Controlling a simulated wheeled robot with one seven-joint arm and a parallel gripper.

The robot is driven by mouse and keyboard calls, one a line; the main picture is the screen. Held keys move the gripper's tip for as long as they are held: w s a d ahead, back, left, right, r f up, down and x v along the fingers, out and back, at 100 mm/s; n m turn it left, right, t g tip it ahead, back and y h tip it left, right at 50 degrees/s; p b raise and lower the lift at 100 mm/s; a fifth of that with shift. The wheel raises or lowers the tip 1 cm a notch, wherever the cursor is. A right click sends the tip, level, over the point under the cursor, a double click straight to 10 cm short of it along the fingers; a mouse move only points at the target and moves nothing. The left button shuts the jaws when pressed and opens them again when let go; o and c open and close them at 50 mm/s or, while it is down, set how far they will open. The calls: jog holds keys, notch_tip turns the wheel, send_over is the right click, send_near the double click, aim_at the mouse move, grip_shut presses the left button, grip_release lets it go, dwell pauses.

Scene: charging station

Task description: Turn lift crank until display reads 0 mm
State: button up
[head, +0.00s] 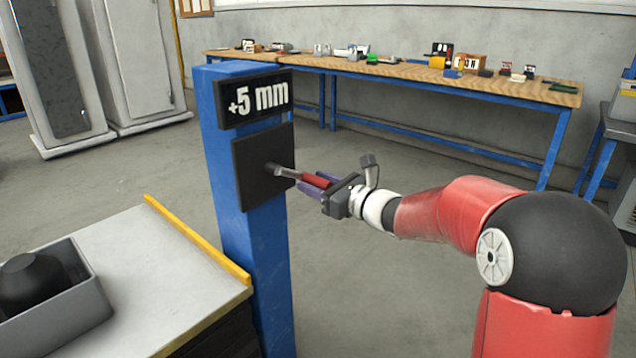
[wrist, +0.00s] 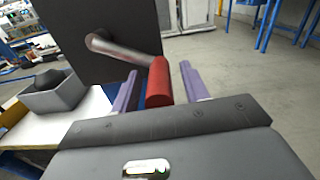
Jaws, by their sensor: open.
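The lift crank (head: 280,171) sticks out of a black plate (head: 252,160) on a blue post (head: 219,110). It has a grey metal arm and a red handle (head: 314,181). My gripper (head: 312,182) is at the red handle. In the wrist view, the red handle (wrist: 159,83) lies between the two purple fingers of my gripper (wrist: 157,84), with a visible gap on the right side. The left finger is close to the handle; I cannot tell whether it touches. The crank arm (wrist: 120,50) points up-left from the handle there.
A table (head: 110,245) with a yellow edge strip (head: 197,240) stands left of the post, bearing a grey bin (head: 65,318). A long workbench (head: 400,70) with several small items stands at the back. Open floor lies between the post and the workbench.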

jog(key=shift+c, duration=0.4)
grip_shut()
jog(key=shift+s+a+f+m, duration=0.15)
jog(key=shift+s+f+m, duration=0.15)
jog(key=shift+f+m, duration=0.4)
jog(key=shift+s+a+f+m+b, duration=0.4)
jog(key=shift+m+b, duration=0.1)
jog(key=shift+b, duration=0.15)
jog(key=shift+o, duration=0.4)
grip_release()
